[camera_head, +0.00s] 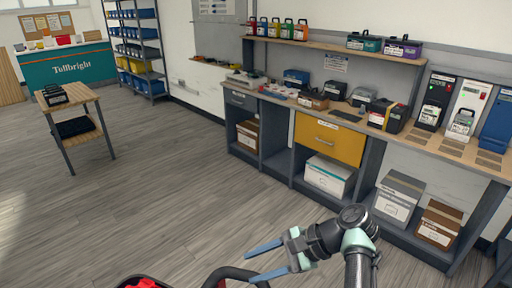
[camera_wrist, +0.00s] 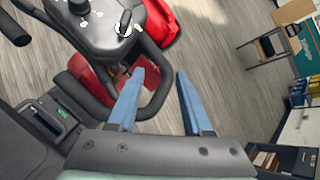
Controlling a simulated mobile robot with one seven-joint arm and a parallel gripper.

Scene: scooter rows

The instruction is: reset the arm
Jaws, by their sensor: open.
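My gripper (camera_head: 266,262) is open and empty, its two blue fingers apart, low in the middle of the head view above the floor. My dark arm rises at the bottom right of it. In the wrist view my gripper (camera_wrist: 158,92) has its fingers spread, with nothing held between them. A red and black scooter (camera_wrist: 105,50) lies beyond the fingers in the wrist view, its black loop handle seen close behind them. Only a bit of its red body (camera_head: 145,283) and black handle show at the bottom edge of the head view.
A long workbench (camera_head: 345,122) with battery packs, boxes and a yellow drawer (camera_head: 328,139) runs along the right wall. A small wooden table (camera_head: 70,98) with a black case stands at left. A blue-bin shelf (camera_head: 139,48) and teal counter (camera_head: 66,67) are behind. The middle floor is clear.

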